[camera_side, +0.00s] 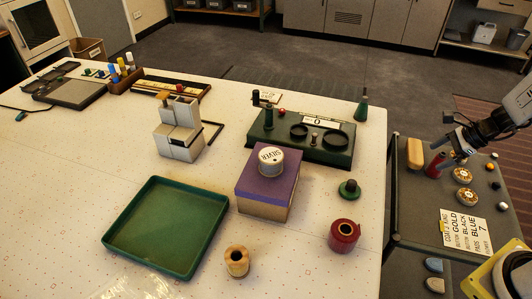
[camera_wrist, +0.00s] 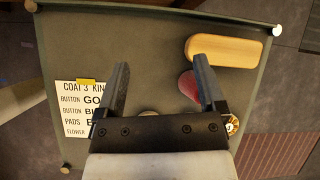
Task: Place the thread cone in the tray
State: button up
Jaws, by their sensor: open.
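A dark red upright piece, apparently the thread cone (camera_side: 435,165), stands on the dark side cart at the right. It also shows as a red shape in the wrist view (camera_wrist: 188,86), partly hidden by my right finger. My gripper (camera_side: 453,144) is over the cart, close to the red piece in the side view. In the wrist view my gripper (camera_wrist: 161,62) is open, with nothing held between its fingers. The green tray (camera_side: 160,232) lies empty at the front left of the white table.
On the cart are a tan rounded block (camera_side: 415,153), gold-topped round pieces (camera_side: 463,174) and a printed card (camera_side: 466,232). On the table, a purple-topped box (camera_side: 268,181), a red spool (camera_side: 344,235) and a wooden spool (camera_side: 237,261) stand right of the tray.

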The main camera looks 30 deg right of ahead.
aim_at(436, 157)
jog(key=s+d+f+m+t+h, duration=0.1)
jog(key=d+f+m+t, duration=0.15)
jog(key=d+m, duration=0.6)
jog(key=shift+n+t, duration=0.45)
jog(key=shift+n, duration=0.2)
jog(key=shift+d+x, duration=0.2)
jog(key=shift+x, duration=1.6)
jog(key=shift+d+x, duration=0.2)
jog(key=shift+x, duration=1.6)
jog(key=shift+w+f, duration=0.1)
jog(key=shift+c, duration=0.3)
grip_shut()
